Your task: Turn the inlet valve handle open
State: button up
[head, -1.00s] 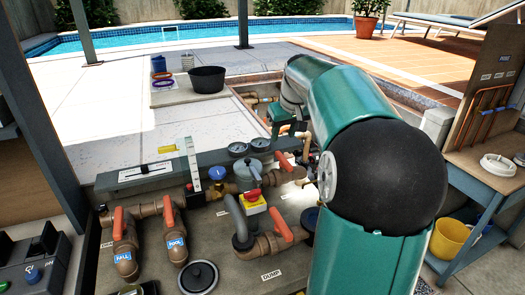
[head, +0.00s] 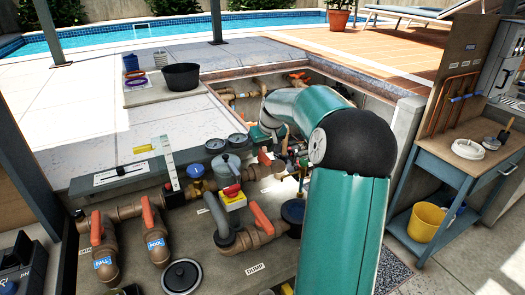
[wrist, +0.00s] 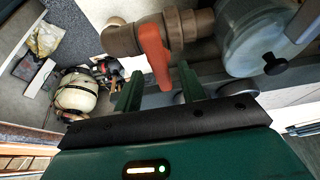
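In the wrist view, an orange valve handle (wrist: 154,52) sits on a brown pipe fitting (wrist: 124,38), beside a pot with a clear lid (wrist: 255,38). My gripper (wrist: 160,78) is open, its two green fingers spread apart. The handle's free end appears between the fingertips; I cannot tell whether they touch it. No label shows on this valve. In the head view, my forearm reaches down into the pit and largely hides the gripper. An orange handle (head: 264,157) shows just below that part of my arm; I cannot tell whether it is the same one.
Other orange handles stand close by, on the FALL pipe (head: 96,228), the POOL pipe (head: 149,217) and the DUMP pipe (head: 261,219). A blue workbench (head: 432,166) stands right. The pit's back wall is near my arm.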

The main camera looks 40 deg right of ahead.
jog(key=shift+w+f, duration=0.2)
jog(key=shift+f, duration=0.3)
jog(key=shift+c, duration=0.4)
grip_shut()
